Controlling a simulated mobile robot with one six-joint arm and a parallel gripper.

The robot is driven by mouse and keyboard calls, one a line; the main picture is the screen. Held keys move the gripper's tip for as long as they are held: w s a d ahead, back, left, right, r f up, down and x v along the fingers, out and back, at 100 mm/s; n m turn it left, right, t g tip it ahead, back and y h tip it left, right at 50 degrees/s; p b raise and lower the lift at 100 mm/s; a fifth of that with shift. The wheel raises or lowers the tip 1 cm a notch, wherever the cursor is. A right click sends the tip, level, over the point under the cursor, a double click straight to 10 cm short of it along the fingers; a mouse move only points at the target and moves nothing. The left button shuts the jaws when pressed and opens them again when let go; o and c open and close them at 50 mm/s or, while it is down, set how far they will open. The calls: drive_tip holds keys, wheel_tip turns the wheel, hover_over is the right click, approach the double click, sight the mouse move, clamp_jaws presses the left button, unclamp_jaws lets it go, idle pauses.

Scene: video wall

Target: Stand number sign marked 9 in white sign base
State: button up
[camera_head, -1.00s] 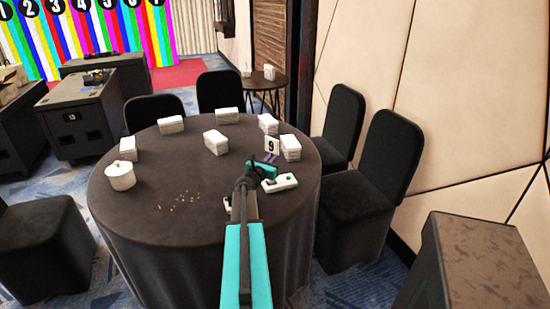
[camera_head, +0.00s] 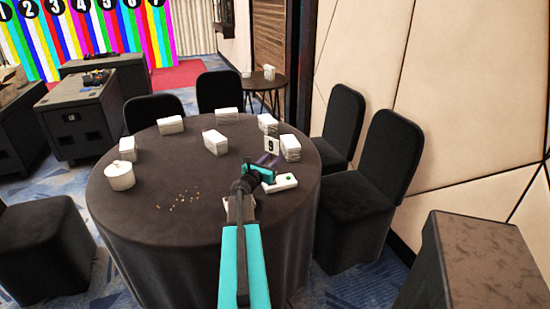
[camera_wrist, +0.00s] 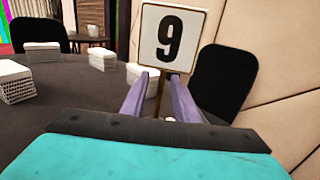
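The number sign, a white square card with a black 9 (camera_wrist: 169,38) on a thin brown stick, is upright in the wrist view. In the head view the sign (camera_head: 271,145) is at the right side of the round table. My gripper (camera_wrist: 161,80) is open, its two purple fingers on either side of the stick with gaps showing. It also shows in the head view (camera_head: 269,159), just below the card. The stick's foot is hidden. A round white pot-like thing (camera_head: 120,177) stands at the table's left; I cannot tell if it is the sign base.
The dark round table (camera_head: 180,215) holds several white stacks, one (camera_head: 290,148) close right of the sign. Small crumbs lie at front left. Black chairs (camera_head: 390,150) surround the table.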

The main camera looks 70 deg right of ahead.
drive_tip(key=w+a+b, duration=0.1)
drive_tip(key=a+b, duration=0.1)
drive_tip(key=a, duration=0.9)
drive_tip(key=shift+w, duration=0.25)
drive_tip(key=shift+a, duration=0.1)
idle(1.0)
